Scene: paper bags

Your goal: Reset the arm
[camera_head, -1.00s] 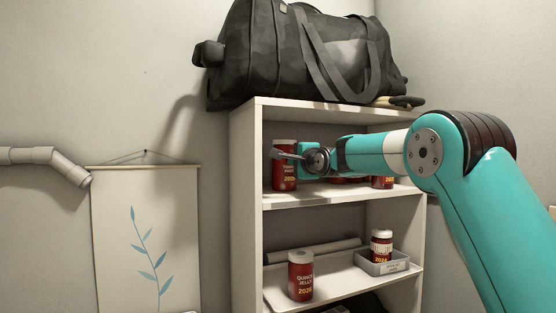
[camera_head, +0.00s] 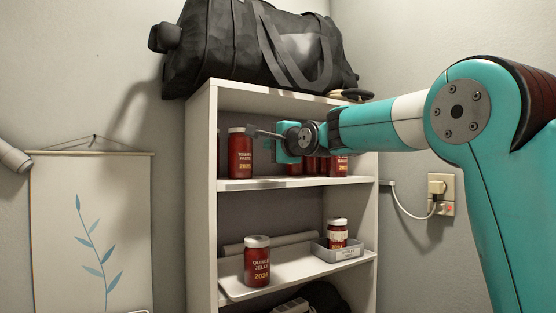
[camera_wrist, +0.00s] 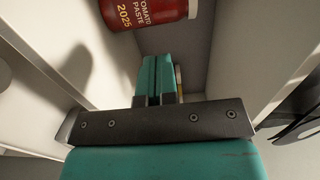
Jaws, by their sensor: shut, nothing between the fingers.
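My gripper (camera_head: 262,134) is at the front of the upper shelf in the head view, pointing left, with its arm reaching in from the right. In the wrist view its two teal fingers (camera_wrist: 158,82) lie together, shut and empty. A red tomato paste jar (camera_head: 240,153) with a white lid stands upright on the upper shelf, left of the fingertips. It also shows at the top of the wrist view (camera_wrist: 150,10), apart from the fingers. More red jars (camera_head: 338,166) stand behind my gripper, partly hidden by it.
The white shelf unit (camera_head: 203,210) has side walls close to my gripper. A black duffel bag (camera_head: 250,50) lies on top. Below stand a quince jelly jar (camera_head: 257,262) and a jar (camera_head: 337,233) in a grey tray (camera_head: 345,252). A wall socket (camera_head: 440,194) is at right.

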